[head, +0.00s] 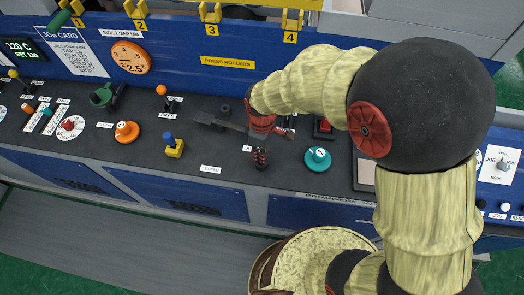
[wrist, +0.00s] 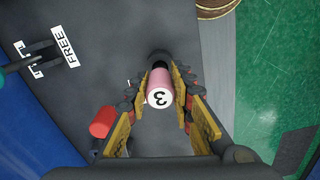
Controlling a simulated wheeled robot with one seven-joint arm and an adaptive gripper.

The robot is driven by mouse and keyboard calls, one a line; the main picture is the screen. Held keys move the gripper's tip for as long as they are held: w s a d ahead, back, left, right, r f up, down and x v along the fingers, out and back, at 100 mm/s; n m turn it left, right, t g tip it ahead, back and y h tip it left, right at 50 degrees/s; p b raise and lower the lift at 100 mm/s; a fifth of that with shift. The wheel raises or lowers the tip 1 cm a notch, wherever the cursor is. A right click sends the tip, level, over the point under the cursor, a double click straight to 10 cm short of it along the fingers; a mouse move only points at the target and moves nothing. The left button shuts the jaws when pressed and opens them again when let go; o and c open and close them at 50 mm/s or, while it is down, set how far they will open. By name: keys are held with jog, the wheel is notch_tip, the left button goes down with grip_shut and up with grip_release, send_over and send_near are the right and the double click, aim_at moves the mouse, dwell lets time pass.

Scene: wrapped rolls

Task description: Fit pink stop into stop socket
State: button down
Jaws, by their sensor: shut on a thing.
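The pink stop (wrist: 160,88) is a small pink cylinder with a pale end marked "3", seen end-on in the wrist view. My gripper (wrist: 160,95) is shut on it, a yellow-padded finger on each side. In the head view my gripper (head: 260,160) points down over the dark panel, left of the teal knob; the stop cannot be made out there. A dark round part (wrist: 160,58) shows just beyond the stop in the wrist view. I cannot tell if it is the stop socket or part of the stop, nor whether stop and panel touch.
A teal knob (head: 318,158), a red button (head: 325,126) and a blue-and-yellow lever (head: 173,147) stand on the panel (head: 225,185). A red cylinder (wrist: 102,122) is left of my fingers in the wrist view.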

jog(key=shift+f+b, duration=0.4)
jog(key=shift+f, duration=0.4)
dwell(0.5)
jog(key=c, duration=1.6)
grip_release()
jog(key=shift+o, duration=0.6)
notch_tip(320, 180, up, 12)
jog(key=shift+r, duration=0.1)
